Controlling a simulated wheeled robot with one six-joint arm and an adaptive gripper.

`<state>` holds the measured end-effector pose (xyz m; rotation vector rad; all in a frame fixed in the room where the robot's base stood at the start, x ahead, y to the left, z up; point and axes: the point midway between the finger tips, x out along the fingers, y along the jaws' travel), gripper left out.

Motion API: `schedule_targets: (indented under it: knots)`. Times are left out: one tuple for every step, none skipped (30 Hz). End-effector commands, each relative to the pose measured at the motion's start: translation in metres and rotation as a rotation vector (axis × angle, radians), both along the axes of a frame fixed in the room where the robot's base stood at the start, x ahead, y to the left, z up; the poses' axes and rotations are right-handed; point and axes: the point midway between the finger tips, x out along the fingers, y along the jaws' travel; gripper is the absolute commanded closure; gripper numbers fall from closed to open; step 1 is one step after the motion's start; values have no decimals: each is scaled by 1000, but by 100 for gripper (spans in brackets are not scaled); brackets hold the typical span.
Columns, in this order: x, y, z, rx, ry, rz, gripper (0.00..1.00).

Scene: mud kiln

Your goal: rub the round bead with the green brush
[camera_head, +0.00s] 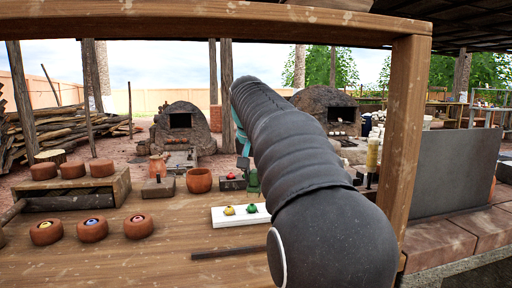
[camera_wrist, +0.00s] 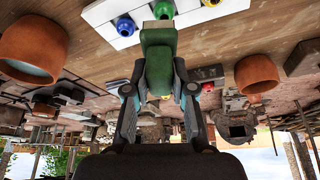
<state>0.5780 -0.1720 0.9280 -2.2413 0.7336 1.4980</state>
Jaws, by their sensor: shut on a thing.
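The green brush (camera_wrist: 158,55) is between the fingers of my gripper (camera_wrist: 159,88), which is shut on it in the wrist view. In the head view, part of the brush (camera_head: 253,180) shows beside my dark arm, behind the white board. The white board (camera_head: 219,218) carries a yellow bead (camera_head: 229,211) and a green bead (camera_head: 251,208). The wrist view also shows a blue bead (camera_wrist: 125,27) on the board, near the brush's far end. My arm hides the right part of the board in the head view. Bead shapes are too small to tell surely.
Clay bowls with coloured contents (camera_head: 92,237) stand at the front left. A clay pot (camera_head: 199,181) stands behind the board. A dark rod (camera_head: 222,253) lies in front of it. A wooden post (camera_head: 404,140) and a grey panel (camera_head: 455,170) bound the right.

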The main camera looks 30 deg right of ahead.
Motion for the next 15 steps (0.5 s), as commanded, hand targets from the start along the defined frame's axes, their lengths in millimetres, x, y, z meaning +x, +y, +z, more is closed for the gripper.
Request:
schedule_targets:
  knots:
    - [0, 0, 7, 0, -1, -1, 100]
    - [1, 0, 8, 0, -1, -1, 100]
    - [1, 0, 11, 0, 0, -1, 100]
    - [1, 0, 14, 0, -1, -1, 100]
    - [1, 0, 17, -1, -1, 0, 100]
    - [1, 0, 20, -1, -1, 0, 100]
    - [1, 0, 23, -1, -1, 0, 100]
    - [1, 0, 25, 0, 0, 0, 100]
    - [1, 1, 29, 0, -1, 1, 100]
    - [1, 1, 32, -1, -2, 1, 100]
    - [1, 1, 34, 0, -1, 1, 100]
    - [1, 2, 38, 0, -2, 3, 100]
    - [2, 2, 40, 0, -2, 3, 100]
    - [1, 2, 43, 0, -1, 4, 100]
    - [2, 2, 45, 0, -1, 4, 100]
